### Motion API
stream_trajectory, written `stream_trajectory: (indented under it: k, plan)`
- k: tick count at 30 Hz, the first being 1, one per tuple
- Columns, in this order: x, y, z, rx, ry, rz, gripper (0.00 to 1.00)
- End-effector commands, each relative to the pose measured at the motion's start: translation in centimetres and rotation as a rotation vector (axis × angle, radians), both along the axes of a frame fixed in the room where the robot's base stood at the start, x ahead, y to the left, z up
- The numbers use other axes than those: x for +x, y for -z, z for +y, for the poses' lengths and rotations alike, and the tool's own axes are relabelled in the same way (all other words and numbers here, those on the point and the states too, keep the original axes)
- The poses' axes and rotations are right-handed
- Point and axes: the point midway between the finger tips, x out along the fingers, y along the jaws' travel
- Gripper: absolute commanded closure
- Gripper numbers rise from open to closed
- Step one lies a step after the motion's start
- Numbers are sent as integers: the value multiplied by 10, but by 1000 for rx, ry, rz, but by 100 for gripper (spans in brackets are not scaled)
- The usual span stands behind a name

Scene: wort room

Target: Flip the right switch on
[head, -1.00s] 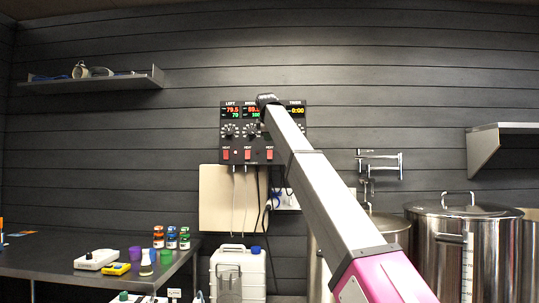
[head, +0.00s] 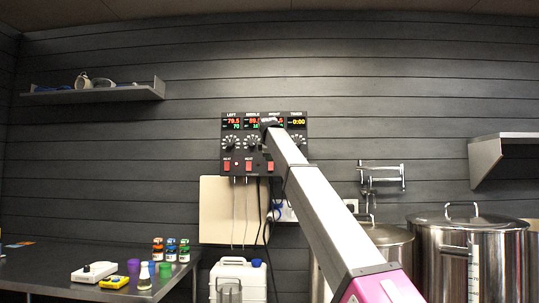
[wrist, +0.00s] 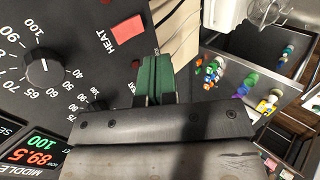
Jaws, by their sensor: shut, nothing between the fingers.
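The black control panel (head: 241,154) hangs on the wall with LEFT, MIDDLE, RIGHT and TIMER displays. Its red switches are the left one (head: 227,166), the middle one (head: 249,166) and the right one (head: 270,166); their positions are too small to tell. My arm's end covers part of the right column, and hides my gripper in the head view. In the wrist view my gripper (wrist: 158,62) is shut and empty, its green fingers before the panel's lower edge.
In the wrist view a black knob (wrist: 43,72) stands out from the panel. Below the panel are a pale board (head: 215,215) and hanging cables. A table (head: 40,275) with small bottles is at left, steel pots (head: 445,255) at right.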

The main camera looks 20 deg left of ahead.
Motion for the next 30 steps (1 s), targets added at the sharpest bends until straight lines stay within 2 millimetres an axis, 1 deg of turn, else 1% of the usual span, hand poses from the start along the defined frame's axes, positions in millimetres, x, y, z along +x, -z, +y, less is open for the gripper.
stream_trajectory:
  k: [1, 3, 8, 12, 15, 21, 30]
  plan:
    - [8, 7, 2, -1, 1, 2, 100]
    - [18, 16, 5, 0, 0, 1, 100]
    - [38, 36, 9, 0, 0, 1, 100]
    - [59, 38, 14, 1, 1, 0, 100]
    - [69, 39, 17, 1, 1, 0, 100]
    - [76, 41, 18, 1, -1, 0, 100]
    - [76, 41, 18, 1, -1, 0, 100]
